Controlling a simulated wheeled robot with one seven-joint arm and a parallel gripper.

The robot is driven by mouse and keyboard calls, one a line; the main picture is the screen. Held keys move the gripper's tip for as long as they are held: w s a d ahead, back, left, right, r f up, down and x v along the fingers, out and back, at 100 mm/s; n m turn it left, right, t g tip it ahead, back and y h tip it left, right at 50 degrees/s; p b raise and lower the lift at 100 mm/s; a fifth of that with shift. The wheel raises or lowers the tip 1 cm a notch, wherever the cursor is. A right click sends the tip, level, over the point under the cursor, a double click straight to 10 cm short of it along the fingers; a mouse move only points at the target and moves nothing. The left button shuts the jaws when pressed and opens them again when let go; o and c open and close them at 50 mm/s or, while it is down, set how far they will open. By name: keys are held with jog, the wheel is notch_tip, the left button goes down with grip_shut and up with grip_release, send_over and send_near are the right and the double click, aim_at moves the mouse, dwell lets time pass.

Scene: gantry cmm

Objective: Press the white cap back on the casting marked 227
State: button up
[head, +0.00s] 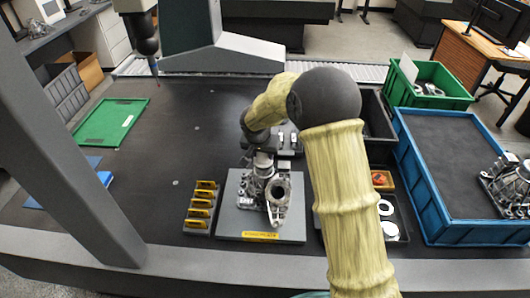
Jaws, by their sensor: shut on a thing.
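A grey metal casting (277,190) with a round dark opening stands on a grey plate (232,220) with a yellow label at its front edge. No number 227 is readable on the casting. My gripper (263,166) points down at the casting's upper left part, very close to it or touching. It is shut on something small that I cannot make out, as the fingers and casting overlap. Two white round pieces, one ring-like (386,207) and one below it (390,231), lie in a black tray (404,214) to the right. I cannot tell whether either is a cap.
A rack with several yellow-topped pieces (201,207) stands left of the plate. A blue crate (440,231) at right holds another casting (507,185). A green bin (430,82) is behind it. A green tray (110,122) lies far left. The table's left middle is clear.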

jog(key=shift+w+d, duration=0.1)
jog(key=shift+d, duration=0.2)
dwell(0.4)
jog(key=shift+a+f+b, duration=0.15)
jog(key=shift+a+b, duration=0.05)
jog(key=shift+b, duration=0.55)
dwell(0.6)
dwell(0.4)
jog(key=o, duration=1.5)
jog(key=shift+r+p, duration=2.25)
jog(key=shift+r, duration=1.3)
